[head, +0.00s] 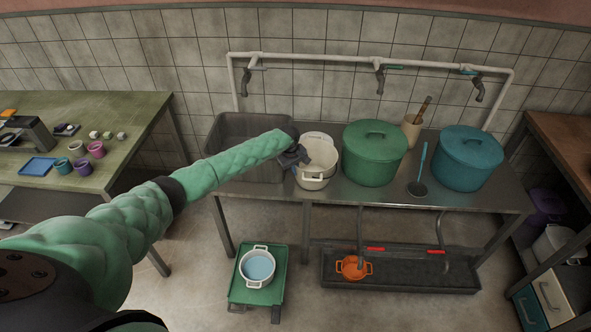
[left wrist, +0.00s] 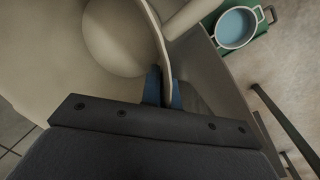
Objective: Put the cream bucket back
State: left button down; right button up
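The cream bucket (head: 318,172), a pale two-handled pot, is at the steel table, between the grey sink basin and the green lidded pot. Its opening shows from above. My left gripper (head: 296,156) is at its left rim. In the left wrist view, the blue fingers of my left gripper (left wrist: 163,90) stand on both sides of the bucket's thin wall, closed on it. The pale inside of the cream bucket (left wrist: 115,45) fills much of that view. Whether its base touches the table is hard to tell. My right gripper is not in view.
A green lidded pot (head: 370,158) stands close on the right, then a ladle (head: 420,172) and a teal pot (head: 468,164). The sink basin (head: 235,126) is left. A green cart (head: 241,292) on the floor carries a white pot (head: 257,268) with bluish liquid. Taps (head: 380,78) hang above.

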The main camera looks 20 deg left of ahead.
pick_arm(q)
jog(key=shift+f, duration=0.15)
jog(key=c, duration=1.7)
grip_release()
